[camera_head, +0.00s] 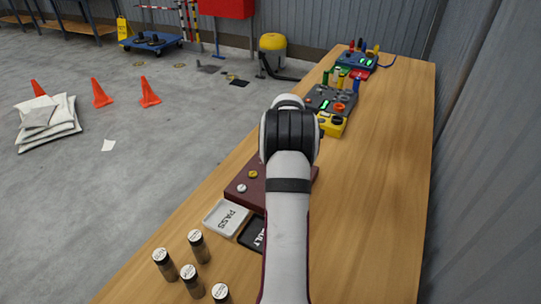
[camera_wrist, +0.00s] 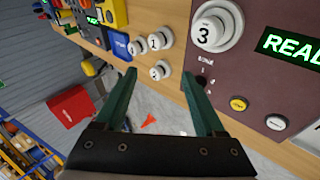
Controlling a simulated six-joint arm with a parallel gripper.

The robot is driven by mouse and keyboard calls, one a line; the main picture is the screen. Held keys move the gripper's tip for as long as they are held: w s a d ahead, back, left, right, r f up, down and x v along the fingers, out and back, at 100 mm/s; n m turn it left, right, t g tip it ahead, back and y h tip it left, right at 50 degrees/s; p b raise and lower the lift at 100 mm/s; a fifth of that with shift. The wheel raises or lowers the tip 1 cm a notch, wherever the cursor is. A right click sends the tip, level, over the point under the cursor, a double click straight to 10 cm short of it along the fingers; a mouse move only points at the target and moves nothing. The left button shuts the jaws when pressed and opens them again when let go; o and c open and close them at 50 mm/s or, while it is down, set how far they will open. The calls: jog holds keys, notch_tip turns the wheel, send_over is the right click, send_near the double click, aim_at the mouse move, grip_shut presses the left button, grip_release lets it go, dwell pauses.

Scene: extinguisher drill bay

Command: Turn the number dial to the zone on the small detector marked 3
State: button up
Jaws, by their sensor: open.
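In the wrist view, a large white round piece (camera_wrist: 211,27) marked 3 sits on a maroon panel with a green-lit display (camera_wrist: 290,45). Below it, near small markings, is a dark round part (camera_wrist: 203,82), possibly the number dial, partly behind a finger. Several small white detectors (camera_wrist: 155,42) cluster beside the panel; their markings are too small to read surely. My gripper (camera_wrist: 160,78) is open and empty, its green fingers apart; the right finger overlaps the panel's edge. In the head view my arm covers much of the maroon panel (camera_head: 234,188) and hides the gripper.
The panel carries a yellow button (camera_wrist: 238,104) and a white button (camera_wrist: 277,122). A white PASS tray (camera_head: 211,222) and a black tray (camera_head: 244,236) lie in front, with several brown-and-black canisters (camera_head: 198,246). More control boxes (camera_head: 330,101) stand farther back. The table's right side is clear.

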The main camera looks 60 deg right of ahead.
jog(key=w+a+r+m+y, duration=0.35)
jog(key=w+a+m, duration=0.25)
jog(key=m, duration=0.8)
jog(key=x, duration=1.5)
jog(key=shift+s+d+f, duration=0.15)
jog(key=shift+s+f, duration=0.1)
jog(key=shift+f, duration=0.15)
grip_shut()
